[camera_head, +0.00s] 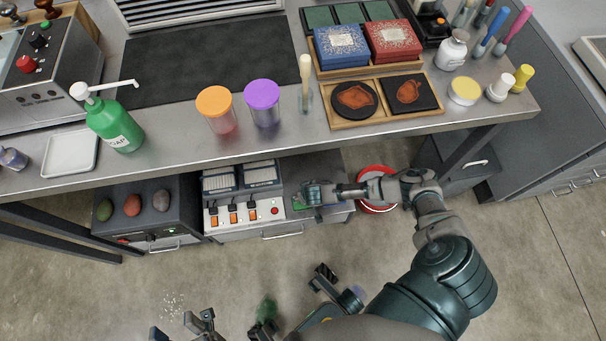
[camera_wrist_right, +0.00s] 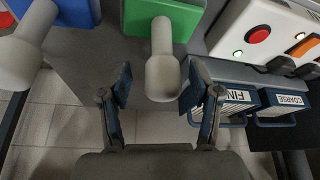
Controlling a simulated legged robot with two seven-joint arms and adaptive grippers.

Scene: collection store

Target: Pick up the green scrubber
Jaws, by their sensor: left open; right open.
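The green scrubber (camera_wrist_right: 192,22) is a green block with a pale grey knobbed handle (camera_wrist_right: 162,78), seen in the right wrist view. My right gripper (camera_wrist_right: 157,88) is open, with its fingers apart on either side of the handle's end. I cannot tell whether they touch it. In the head view my right gripper (camera_head: 309,194) is low, beneath the table's front edge, and mostly hides the scrubber.
A blue block (camera_wrist_right: 75,12) with a similar pale handle sits left of the scrubber. A switch unit (camera_head: 247,208) stands beside it, with small labelled drawers (camera_wrist_right: 285,100). A red bucket (camera_head: 377,208) stands behind my right forearm.

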